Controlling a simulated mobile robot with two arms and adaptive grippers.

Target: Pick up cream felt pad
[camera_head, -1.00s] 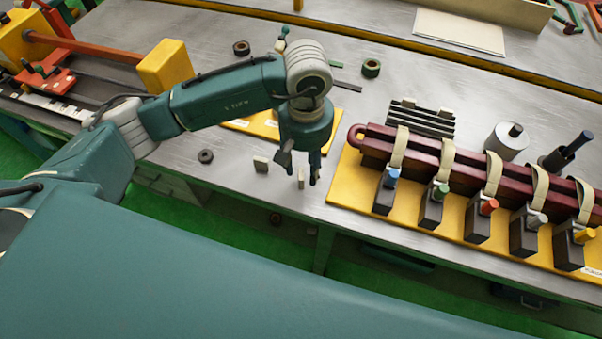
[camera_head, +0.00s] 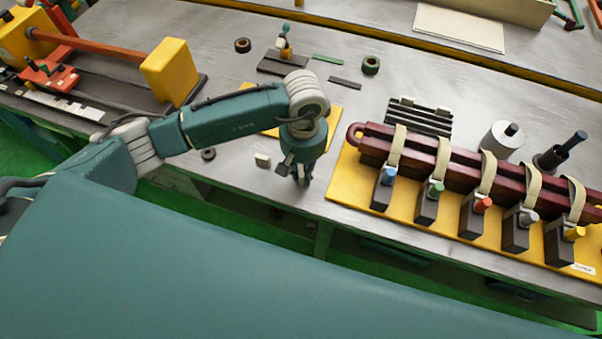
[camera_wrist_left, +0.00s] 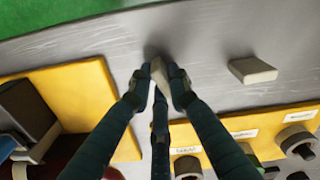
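My left gripper (camera_head: 301,179) points down at the front part of the metal table, with its fingers close together. In the left wrist view the fingertips (camera_wrist_left: 160,84) close around a small cream felt pad (camera_wrist_left: 158,70), which sits between them. In the head view the fingers mostly hide this pad. I cannot tell whether it is clear of the table. A second cream pad (camera_head: 262,160) stands on the table just left of the gripper; it also shows in the left wrist view (camera_wrist_left: 255,70), apart from the fingers. My right gripper is not in view.
A yellow board (camera_head: 344,190) with a dark red bar, straps and several coloured-knob blocks lies right of the gripper. Another yellow board (camera_head: 333,124) lies behind it. A dark ring (camera_head: 208,154) lies at left. The table's front edge is close.

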